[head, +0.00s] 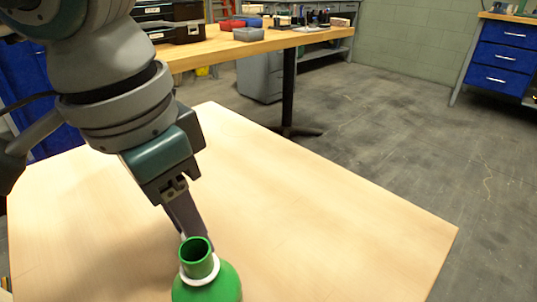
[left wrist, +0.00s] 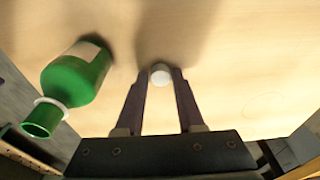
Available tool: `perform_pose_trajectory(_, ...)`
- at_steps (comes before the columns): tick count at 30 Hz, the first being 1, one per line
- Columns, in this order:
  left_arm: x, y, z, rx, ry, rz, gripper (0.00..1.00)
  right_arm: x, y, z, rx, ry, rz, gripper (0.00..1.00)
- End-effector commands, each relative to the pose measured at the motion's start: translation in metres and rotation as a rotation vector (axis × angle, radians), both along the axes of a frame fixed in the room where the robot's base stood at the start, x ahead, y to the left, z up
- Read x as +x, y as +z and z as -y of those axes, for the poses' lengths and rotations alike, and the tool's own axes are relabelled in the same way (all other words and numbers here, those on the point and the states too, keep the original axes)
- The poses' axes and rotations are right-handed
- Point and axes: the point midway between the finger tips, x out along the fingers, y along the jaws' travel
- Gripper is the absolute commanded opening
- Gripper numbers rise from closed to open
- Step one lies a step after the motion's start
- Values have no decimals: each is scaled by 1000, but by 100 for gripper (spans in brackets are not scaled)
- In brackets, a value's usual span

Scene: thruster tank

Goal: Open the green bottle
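The green bottle (head: 217,284) stands upright near the front edge of the table in the head view. Its green neck is open at the top, with a white ring around its base. The left wrist view shows the bottle (left wrist: 78,77) at the left, apart from the fingers. My left gripper (left wrist: 161,75) points down beside the bottle, and its fingertips are partly hidden behind the neck in the head view. Its two fingers close on a small white round cap (left wrist: 160,77). Whether the cap touches the table is not clear. My right gripper is not in view.
The light wooden table (head: 330,220) is bare to the right of the bottle. Behind it is a workbench (head: 240,45) with a grey bin (head: 249,34), a red bin (head: 232,24) and dark cases. A blue drawer cabinet (head: 503,56) stands at the far right.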

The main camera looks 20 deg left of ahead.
Motion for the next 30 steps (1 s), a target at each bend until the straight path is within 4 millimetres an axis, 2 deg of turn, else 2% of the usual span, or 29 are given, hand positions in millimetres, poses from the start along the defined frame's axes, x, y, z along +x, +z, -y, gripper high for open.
perform_pose_trajectory(1, 0, 0, 0, 0, 0, 0, 44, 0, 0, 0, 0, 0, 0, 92)
perform_pose_trajectory(5, 0, 0, 0, 0, 0, 0, 58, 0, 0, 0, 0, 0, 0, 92)
perform_pose_trajectory(12, 0, 1, 0, 0, 0, 0, 58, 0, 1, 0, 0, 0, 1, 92)
perform_pose_trajectory(16, 0, 10, 0, -1, 0, 2, 58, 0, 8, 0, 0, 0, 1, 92)
perform_pose_trajectory(27, -11, 90, -4, -1, -1, 4, 58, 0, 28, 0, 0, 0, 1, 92)
perform_pose_trajectory(30, -13, 106, -6, 1, -2, 4, 58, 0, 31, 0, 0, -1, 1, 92)
